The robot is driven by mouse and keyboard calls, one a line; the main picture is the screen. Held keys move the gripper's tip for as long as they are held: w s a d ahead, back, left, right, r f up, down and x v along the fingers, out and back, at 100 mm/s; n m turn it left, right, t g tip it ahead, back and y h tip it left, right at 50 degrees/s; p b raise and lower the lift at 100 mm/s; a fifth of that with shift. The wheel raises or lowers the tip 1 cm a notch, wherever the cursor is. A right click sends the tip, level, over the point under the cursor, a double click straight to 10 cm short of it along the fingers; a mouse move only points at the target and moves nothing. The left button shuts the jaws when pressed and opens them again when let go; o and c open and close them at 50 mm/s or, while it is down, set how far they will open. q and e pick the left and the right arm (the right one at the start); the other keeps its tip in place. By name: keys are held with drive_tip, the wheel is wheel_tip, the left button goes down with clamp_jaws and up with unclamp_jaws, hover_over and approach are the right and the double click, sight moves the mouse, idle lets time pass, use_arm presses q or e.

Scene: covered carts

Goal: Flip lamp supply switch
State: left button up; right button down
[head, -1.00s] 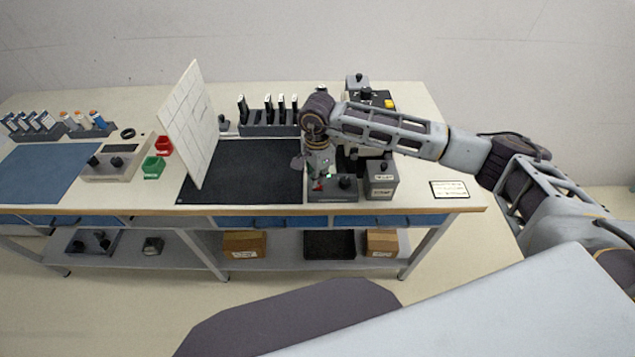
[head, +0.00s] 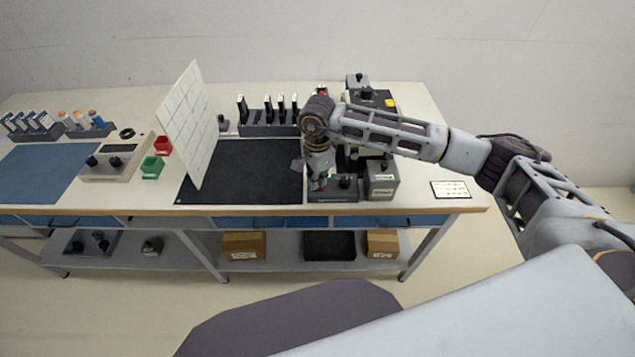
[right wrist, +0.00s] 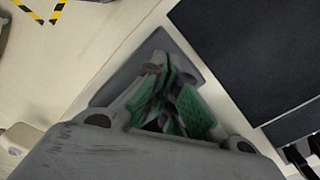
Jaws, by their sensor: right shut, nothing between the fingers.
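A dark grey box with a black knob (head: 344,182) on top stands at the front of the bench, right of the black mat. My right gripper (head: 318,182) points down over the left part of this box; its fingers are shut with nothing between them. In the right wrist view the green-padded fingers (right wrist: 172,105) are together above the dark grey box (right wrist: 190,52) and hide most of its top. No switch can be made out under the fingers, nor whether they touch the box. My left gripper is not in view.
A tilted white panel (head: 192,125) stands at the left edge of the black mat (head: 255,170). A grey labelled box (head: 382,182) stands close right of the fingers. A rack of black devices (head: 268,118) is behind. The bench's front right corner holds a flat card (head: 450,189).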

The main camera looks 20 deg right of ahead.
drive_tip(key=shift+f, duration=0.35)
idle(0.3)
drive_tip(key=shift+s+r, duration=0.1)
drive_tip(key=shift+r+p, duration=0.9)
drive_tip(key=shift+r, duration=2.6)
